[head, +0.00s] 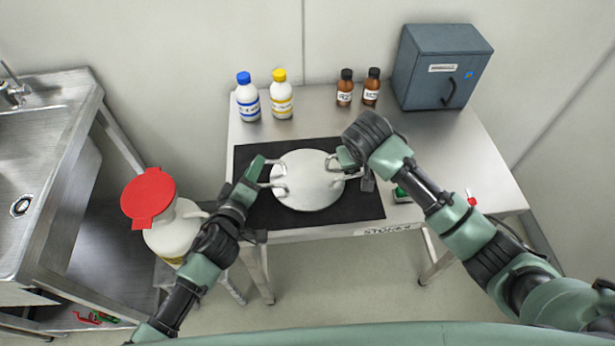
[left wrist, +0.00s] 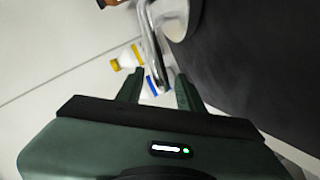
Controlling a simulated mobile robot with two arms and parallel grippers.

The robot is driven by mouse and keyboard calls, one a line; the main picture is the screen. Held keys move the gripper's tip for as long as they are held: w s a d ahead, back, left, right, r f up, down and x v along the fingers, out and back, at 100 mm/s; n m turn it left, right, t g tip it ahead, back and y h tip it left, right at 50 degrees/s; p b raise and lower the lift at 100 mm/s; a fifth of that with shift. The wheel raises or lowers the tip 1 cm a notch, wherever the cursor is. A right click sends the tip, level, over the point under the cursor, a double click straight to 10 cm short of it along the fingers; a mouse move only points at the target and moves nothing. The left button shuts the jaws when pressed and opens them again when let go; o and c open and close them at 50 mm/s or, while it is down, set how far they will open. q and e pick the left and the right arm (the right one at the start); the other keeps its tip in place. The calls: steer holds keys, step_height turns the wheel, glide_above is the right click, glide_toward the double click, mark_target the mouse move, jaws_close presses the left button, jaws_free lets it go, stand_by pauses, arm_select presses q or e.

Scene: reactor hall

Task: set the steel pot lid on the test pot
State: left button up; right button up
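The steel pot lid (head: 308,183) shows in the head view as a pale round disc over the black mat, with a bent bar handle on its left and right sides. No test pot shows apart from it, and I cannot tell whether one is underneath. My left gripper (head: 262,172) is at the left handle. In the left wrist view the bar handle (left wrist: 152,45) runs between the spread fingers of this gripper (left wrist: 160,88), with gaps beside it. My right gripper (head: 352,168) is at the right handle, its fingers partly hidden by its wrist.
The black mat (head: 365,205) lies on the steel table (head: 425,150). White bottles with blue (head: 247,100) and yellow caps (head: 281,98), brown bottles (head: 345,90) and a blue-grey box (head: 440,68) stand behind. A red-lidded white container (head: 165,215) and a sink (head: 35,170) are left.

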arm_select(q)
jaws_close()
arm_select(e)
jaws_close()
stand_by(0.9)
